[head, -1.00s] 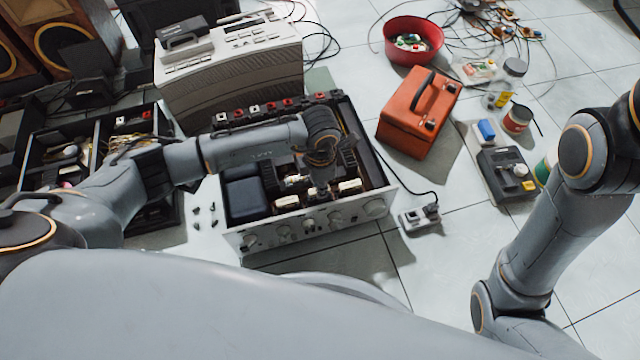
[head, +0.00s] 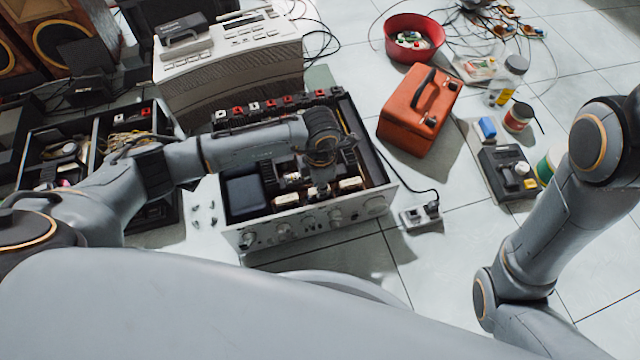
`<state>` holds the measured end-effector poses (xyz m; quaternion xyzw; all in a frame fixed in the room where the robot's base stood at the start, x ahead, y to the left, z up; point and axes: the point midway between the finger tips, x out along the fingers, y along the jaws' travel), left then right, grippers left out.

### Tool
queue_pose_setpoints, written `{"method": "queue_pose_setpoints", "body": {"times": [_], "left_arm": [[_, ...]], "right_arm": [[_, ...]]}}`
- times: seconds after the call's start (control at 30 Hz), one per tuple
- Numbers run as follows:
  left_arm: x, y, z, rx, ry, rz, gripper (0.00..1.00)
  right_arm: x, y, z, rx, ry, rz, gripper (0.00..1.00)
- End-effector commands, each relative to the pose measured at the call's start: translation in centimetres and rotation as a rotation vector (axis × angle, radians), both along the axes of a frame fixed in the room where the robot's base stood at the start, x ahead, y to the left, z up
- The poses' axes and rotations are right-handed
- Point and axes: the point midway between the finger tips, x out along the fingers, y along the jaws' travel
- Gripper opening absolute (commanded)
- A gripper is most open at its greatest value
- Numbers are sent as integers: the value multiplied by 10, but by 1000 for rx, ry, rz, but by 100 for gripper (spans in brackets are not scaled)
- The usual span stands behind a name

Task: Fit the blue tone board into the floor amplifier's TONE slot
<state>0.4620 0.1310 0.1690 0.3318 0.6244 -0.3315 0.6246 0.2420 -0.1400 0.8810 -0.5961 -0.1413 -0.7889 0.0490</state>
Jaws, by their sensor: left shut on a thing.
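The floor amplifier (head: 290,232) stands open on the tiles, its knobbed silver front towards me, with a dark transformer block and pale parts inside. My left gripper (head: 320,168) points down into the amplifier, right of its middle. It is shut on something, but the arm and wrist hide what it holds. I cannot make out the blue tone board or the TONE slot. My right arm stands at the right edge, and its gripper is out of view.
An orange case (head: 405,125), a red bowl (head: 427,52) and a multimeter-like dark device (head: 507,170) lie to the right. A parts tray (head: 62,165) and a beige machine (head: 225,80) stand left and behind. A power strip (head: 418,217) and loose screws (head: 205,212) lie beside the amplifier.

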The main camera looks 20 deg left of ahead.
Motion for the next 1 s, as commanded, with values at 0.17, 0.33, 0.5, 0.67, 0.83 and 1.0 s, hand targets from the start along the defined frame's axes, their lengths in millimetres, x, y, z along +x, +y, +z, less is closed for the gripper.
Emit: {"method": "queue_pose_setpoints", "body": {"times": [0.17,0.33,0.5,0.67,0.83,1.0], "left_arm": [[0,0,-2,0,0,0,0],[0,0,-2,-1,-1,0,0],[0,0,-2,-1,-1,0,36],[0,0,-2,-1,-1,0,42],[0,0,-1,-1,-1,0,42],[1,0,15,-1,-3,-1,42]], "right_arm": [[-2,0,1,-2,-5,-1,40],[-4,0,3,-2,-14,-1,40],[-5,0,3,-1,-16,-1,40],[-5,0,2,-1,-16,0,40],[-2,0,0,-2,-6,-2,40],[-2,0,0,-2,-7,-2,40]]}}
